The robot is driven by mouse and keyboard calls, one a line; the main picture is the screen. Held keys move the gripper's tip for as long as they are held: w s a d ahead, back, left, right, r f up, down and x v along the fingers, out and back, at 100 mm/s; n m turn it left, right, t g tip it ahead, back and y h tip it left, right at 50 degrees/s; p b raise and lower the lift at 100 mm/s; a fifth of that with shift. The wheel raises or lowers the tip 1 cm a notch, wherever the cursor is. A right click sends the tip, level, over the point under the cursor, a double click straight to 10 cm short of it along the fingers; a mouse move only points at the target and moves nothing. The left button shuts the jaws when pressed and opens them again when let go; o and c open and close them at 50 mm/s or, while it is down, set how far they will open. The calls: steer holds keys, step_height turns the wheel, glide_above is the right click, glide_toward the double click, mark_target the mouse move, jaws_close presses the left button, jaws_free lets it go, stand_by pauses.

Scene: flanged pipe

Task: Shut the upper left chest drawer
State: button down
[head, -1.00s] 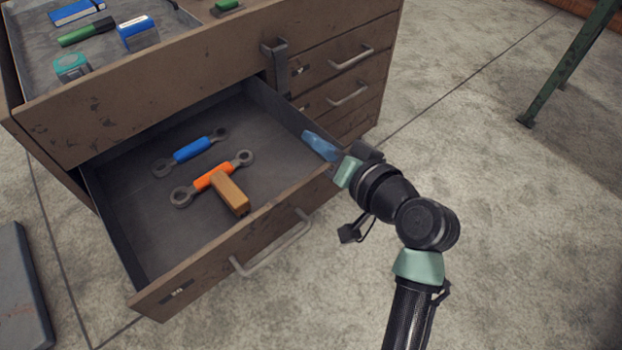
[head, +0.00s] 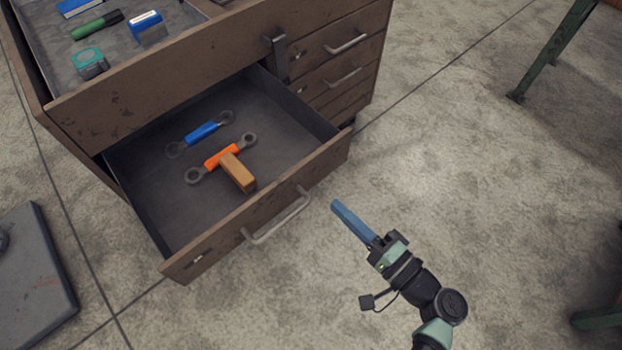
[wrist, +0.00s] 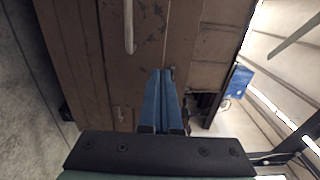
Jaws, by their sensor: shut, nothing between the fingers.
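The chest's open left drawer (head: 300,165) has a brown front, a dark grey inside and a bar handle (head: 278,218). It stands well out from the chest (head: 150,90), below the thick brown front edge of the top. Inside lie a blue-handled wrench (head: 202,132), an orange-handled wrench (head: 222,156) and a wooden block (head: 238,172). My gripper (head: 336,206) has blue fingers, shut and empty. It is in front of the drawer, to the right of the handle, apart from it. The wrist view shows the shut fingers (wrist: 163,72) pointing at brown drawer fronts.
The chest's right column has shut drawers with handles (head: 347,45). A grey slab (head: 35,275) lies at left. The floor around my gripper is clear.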

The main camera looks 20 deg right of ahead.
mark_target(300, 171)
steer(key=b+x, duration=0.1)
steer(key=x, duration=0.8)
steer(key=shift+b, duration=0.3)
steer(key=b+x, duration=0.6)
steer(key=x, duration=0.6)
steer(key=b+x, duration=0.6)
steer(key=x, duration=0.7)
steer(key=shift+f, duration=0.25)
steer(key=shift+b+x, duration=0.35)
steer(key=shift+x, duration=0.55)
steer(key=shift+r, duration=0.1)
